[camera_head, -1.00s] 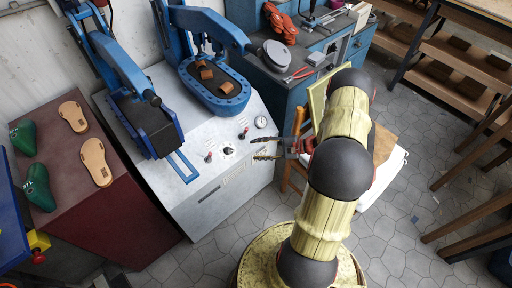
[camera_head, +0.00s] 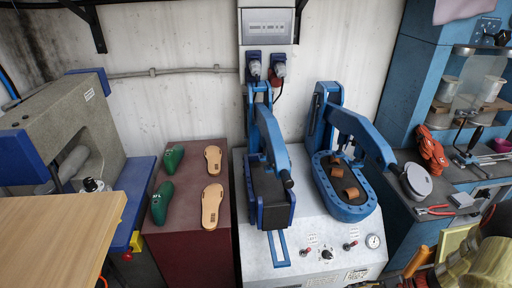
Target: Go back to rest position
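My arm (camera_head: 482,268) shows at the bottom right corner as yellow and dark segments. My gripper (camera_head: 372,284) is almost wholly cut off by the bottom edge, in front of the press machine; only a dark sliver shows, and its opening cannot be made out. I see nothing held in the visible part.
The grey press machine (camera_head: 262,262) with two blue presses stands at centre right. A dark red cabinet (camera_head: 190,262) bears green lasts (camera_head: 162,202) and tan soles (camera_head: 212,205). A wooden table (camera_head: 55,235) is at the left. A blue workbench (camera_head: 408,235) with tools stands right.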

